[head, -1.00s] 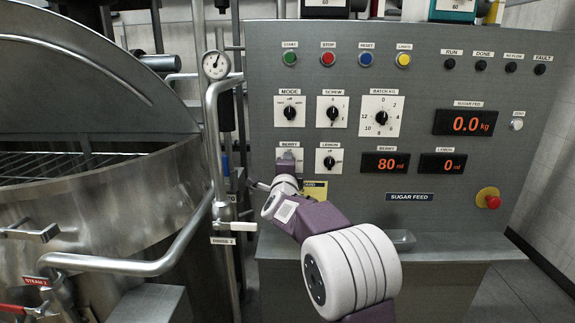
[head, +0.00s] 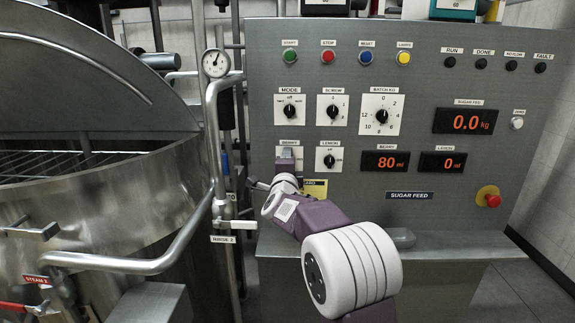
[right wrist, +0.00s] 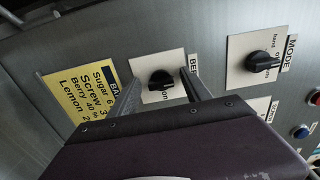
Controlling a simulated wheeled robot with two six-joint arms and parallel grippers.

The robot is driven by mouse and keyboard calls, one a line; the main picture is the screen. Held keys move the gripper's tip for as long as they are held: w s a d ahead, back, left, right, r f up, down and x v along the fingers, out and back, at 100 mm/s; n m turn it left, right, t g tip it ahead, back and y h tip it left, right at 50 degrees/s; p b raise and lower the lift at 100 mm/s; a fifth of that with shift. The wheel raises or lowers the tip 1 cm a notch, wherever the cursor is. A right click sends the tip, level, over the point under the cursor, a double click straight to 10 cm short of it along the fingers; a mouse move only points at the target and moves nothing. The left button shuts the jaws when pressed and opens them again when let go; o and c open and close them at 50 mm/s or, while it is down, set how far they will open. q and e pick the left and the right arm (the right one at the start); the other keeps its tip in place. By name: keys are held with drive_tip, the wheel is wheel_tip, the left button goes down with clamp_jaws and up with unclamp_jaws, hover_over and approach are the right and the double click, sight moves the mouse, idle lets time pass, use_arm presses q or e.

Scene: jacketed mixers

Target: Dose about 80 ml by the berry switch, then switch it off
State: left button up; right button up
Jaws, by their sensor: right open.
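The berry switch (right wrist: 162,80) is a black knob on a white plate. In the right wrist view it shows between my right gripper's fingers (right wrist: 115,78), nearer the right-hand one. The fingers are apart and I see no grip on the knob. The way the knob points is hard to tell. In the head view my right gripper (head: 287,165) hides most of the switch; only part of its plate and the BERRY label show. The berry display (head: 386,161) reads 80 ml. My left gripper is not in view.
The lemon switch (head: 329,160) is close right of the gripper, the mode switch (head: 289,111) just above. The lemon display (head: 443,162) reads 0 ml. A red emergency button (head: 488,197) is at the right. A pipe (head: 213,130) and steel vessel (head: 100,215) stand left.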

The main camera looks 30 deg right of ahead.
drive_tip(key=b+v, duration=0.1)
drive_tip(key=v, duration=0.8)
